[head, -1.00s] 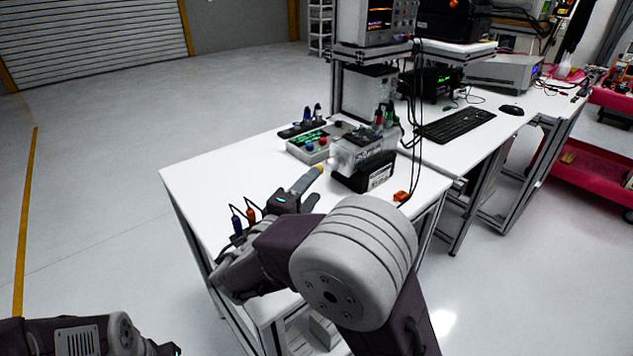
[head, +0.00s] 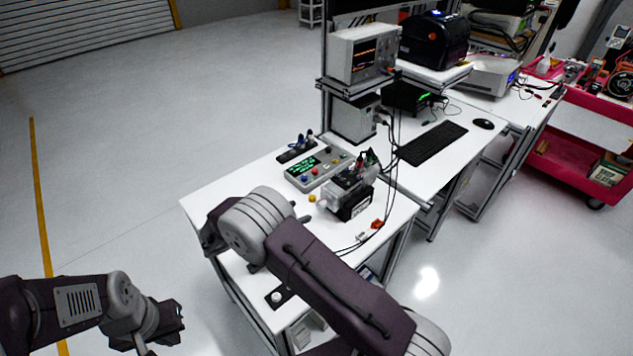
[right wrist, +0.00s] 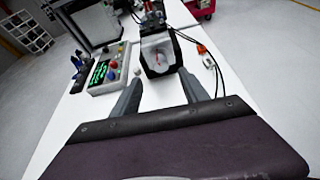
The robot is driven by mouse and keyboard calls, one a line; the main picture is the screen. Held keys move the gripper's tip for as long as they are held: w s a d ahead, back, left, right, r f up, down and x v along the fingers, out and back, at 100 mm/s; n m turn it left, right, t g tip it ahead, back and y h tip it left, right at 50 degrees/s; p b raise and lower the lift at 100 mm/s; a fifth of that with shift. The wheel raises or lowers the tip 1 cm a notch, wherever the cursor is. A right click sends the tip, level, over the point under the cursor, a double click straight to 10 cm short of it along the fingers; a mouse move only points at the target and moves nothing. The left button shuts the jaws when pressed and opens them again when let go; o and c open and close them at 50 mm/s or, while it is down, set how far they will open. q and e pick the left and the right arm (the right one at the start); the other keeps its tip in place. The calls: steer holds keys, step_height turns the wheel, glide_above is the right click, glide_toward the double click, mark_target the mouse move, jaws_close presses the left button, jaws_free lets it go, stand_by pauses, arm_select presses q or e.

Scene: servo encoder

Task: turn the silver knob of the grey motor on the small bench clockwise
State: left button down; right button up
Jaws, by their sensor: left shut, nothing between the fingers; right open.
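The grey motor (head: 354,188) stands on the small bench (head: 222,203), mounted on a black base. Its silver knob (head: 323,203) faces left in the head view. In the right wrist view the motor (right wrist: 163,58) is ahead, showing a round pale face with a red mark. My right gripper (right wrist: 160,98) is open and empty, its two fingers spread short of the motor with a gap between. My left gripper (head: 146,346) is shut and empty at the lower left, away from the bench and partly cut off.
A control box (head: 318,166) with a green display and coloured buttons stands beside the motor. An orange connector (head: 377,224) and cables lie to its right. An oscilloscope (head: 362,53) sits on a shelf behind.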

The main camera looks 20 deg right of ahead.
mark_target(318, 206)
steer(key=p+x, duration=0.1)
steer(key=x, duration=0.8)
steer(key=shift+f+p, duration=0.15)
steer(key=shift+p, duration=0.2)
